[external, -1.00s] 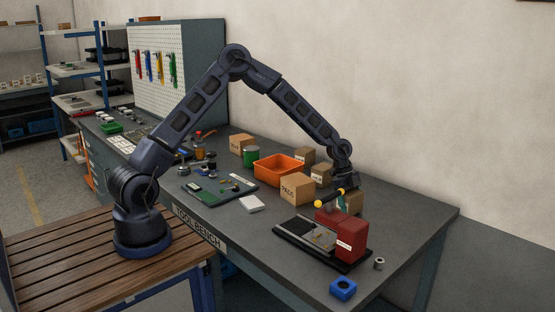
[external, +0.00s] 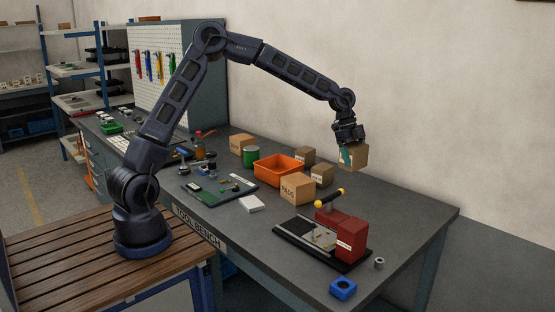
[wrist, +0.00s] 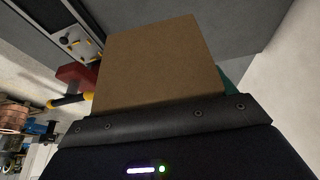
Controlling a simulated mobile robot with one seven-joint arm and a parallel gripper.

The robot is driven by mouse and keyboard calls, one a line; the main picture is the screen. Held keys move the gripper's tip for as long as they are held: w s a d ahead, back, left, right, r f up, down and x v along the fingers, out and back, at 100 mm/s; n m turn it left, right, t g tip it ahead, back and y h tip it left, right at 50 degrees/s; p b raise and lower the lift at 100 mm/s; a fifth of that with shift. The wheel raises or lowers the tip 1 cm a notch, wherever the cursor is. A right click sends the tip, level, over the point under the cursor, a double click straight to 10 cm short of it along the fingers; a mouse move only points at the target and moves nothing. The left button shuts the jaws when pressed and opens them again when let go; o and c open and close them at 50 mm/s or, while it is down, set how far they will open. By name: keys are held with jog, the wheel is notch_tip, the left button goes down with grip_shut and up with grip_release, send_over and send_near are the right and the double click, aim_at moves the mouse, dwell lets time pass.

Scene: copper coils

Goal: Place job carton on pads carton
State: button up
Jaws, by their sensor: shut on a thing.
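My gripper (external: 349,143) is shut on a small brown carton (external: 356,156) and holds it well above the bench, near the back wall. A teal patch shows on the carton's side. The held carton (wrist: 157,62) fills the middle of the wrist view, and its lettering cannot be read. The pads carton (external: 296,189), a brown box marked PADS, stands on the bench below and to the left of my gripper. Its top is clear.
An orange bin (external: 279,170) stands behind the pads carton, with small cartons (external: 322,175) beside it. A red machine with a yellow-tipped lever (external: 340,236) stands at the front right. A green can (external: 251,157) and a blue block (external: 343,288) are also on the bench.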

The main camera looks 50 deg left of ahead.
jog(key=s+a+r+n+t, duration=0.1)
jog(key=s+a+r+n, duration=0.15)
jog(key=a, duration=0.45)
jog(key=s+a+r+n+t+y, duration=0.1)
jog(key=a+r+n, duration=0.3)
jog(key=a, duration=0.4)
jog(key=s+a+r+n+t, duration=0.1)
jog(key=s+a+r+n, duration=0.15)
jog(key=a, duration=0.45)
send_near(305, 179)
jog(key=shift+n, duration=0.3)
jog(key=x, duration=0.4)
jog(key=shift+d+f, duration=0.1)
jog(key=shift+f, duration=0.25)
jog(key=shift+f, duration=0.1)
jog(key=o, duration=1)
jog(key=shift+o, duration=0.2)
